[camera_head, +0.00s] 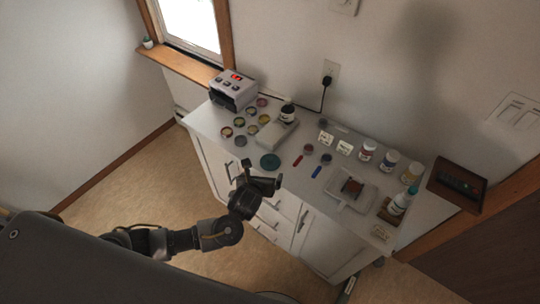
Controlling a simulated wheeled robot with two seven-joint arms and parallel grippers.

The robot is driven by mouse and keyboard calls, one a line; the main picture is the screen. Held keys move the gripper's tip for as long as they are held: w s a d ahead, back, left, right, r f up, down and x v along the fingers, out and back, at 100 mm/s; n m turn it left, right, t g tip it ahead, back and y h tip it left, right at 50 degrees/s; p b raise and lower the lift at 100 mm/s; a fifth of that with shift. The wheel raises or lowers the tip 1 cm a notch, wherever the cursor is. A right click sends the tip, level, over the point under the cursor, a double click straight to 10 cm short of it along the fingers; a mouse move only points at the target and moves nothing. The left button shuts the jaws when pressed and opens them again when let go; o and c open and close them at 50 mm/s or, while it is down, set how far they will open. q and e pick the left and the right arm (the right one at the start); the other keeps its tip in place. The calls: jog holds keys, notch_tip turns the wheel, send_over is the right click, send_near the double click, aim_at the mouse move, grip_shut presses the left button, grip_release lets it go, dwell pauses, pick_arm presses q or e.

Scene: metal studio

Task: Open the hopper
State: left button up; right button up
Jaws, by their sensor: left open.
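My left gripper (262,178) is open and empty at the front edge of the counter (225,135), near a dark green disc (270,161). I cannot make out for certain which thing is the hopper. A grey box-shaped machine (233,89) with a red lit display and a dark front opening stands at the back left of the counter, well away from my gripper. I cannot tell whether any lid on it is open. My right gripper is not in view.
Several small round coloured dishes (239,122) lie beside a grey flat device (275,135) with a dark bottle (287,110) on it. Several bottles (389,161), a square tray (345,202) and a wooden tray (457,184) are at the right. A window sill (180,65) is at the left.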

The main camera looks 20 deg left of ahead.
aim_at(270, 162)
pick_arm(q)
jog(key=shift+m, duration=0.7)
jog(key=w, duration=0.1)
jog(key=w+f, duration=0.1)
jog(key=w, duration=0.1)
jog(key=w+f, duration=0.1)
jog(key=w, duration=0.1)
jog(key=shift+w, duration=0.1)
jog(key=shift+w+f, duration=0.2)
jog(key=shift+w, duration=0.1)
jog(key=shift+p+x, duration=0.3)
jog(key=shift+x, duration=1.95)
jog(key=shift+s+a+f, duration=0.1)
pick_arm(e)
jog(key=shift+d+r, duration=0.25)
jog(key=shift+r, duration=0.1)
pick_arm(q)
jog(key=shift+c, duration=0.4)
jog(key=c, duration=1.1)
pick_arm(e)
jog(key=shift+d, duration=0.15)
